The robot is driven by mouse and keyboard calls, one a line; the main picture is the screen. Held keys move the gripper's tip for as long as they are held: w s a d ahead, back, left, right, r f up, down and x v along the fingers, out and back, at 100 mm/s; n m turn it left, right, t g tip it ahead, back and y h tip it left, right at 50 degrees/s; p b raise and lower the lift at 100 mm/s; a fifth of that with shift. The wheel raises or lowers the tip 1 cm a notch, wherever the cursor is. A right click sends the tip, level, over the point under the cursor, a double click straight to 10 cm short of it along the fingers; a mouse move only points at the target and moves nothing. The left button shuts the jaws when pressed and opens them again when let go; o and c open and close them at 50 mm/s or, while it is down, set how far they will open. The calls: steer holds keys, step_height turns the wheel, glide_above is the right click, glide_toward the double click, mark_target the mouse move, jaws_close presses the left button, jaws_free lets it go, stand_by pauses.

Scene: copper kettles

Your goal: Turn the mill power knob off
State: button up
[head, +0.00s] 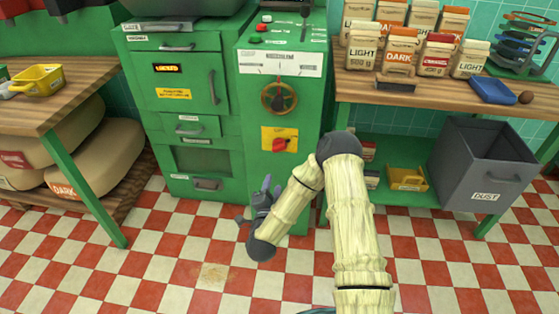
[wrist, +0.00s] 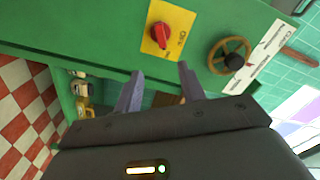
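The mill power knob (head: 280,144) is red and sits on a yellow plate on the front of the green mill cabinet (head: 257,185). The knob also shows in the wrist view (wrist: 159,36), upper middle, with small lettering beside it that I cannot read surely. I cannot tell its on or off setting. My gripper (head: 270,186) is below and slightly left of the knob in the head view, apart from it. In the wrist view my gripper (wrist: 160,71) has its two grey fingers spread with nothing between them, and the knob lies beyond the fingertips.
A brass handwheel (head: 279,97) is above the knob on the same panel. Green drawers (head: 190,130) stand to the left. A wooden shelf (head: 425,96) with paper bags is at right, above a grey dust bin (head: 455,165). The checkered floor in front is clear.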

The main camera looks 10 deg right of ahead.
mark_target(280, 150)
steer(key=shift+r, duration=0.1)
steer(key=b+x, duration=0.3)
steer(key=x, duration=1.4)
steer(key=shift+w, duration=0.2)
steer(key=shift+c, duration=0.2)
jaws_close()
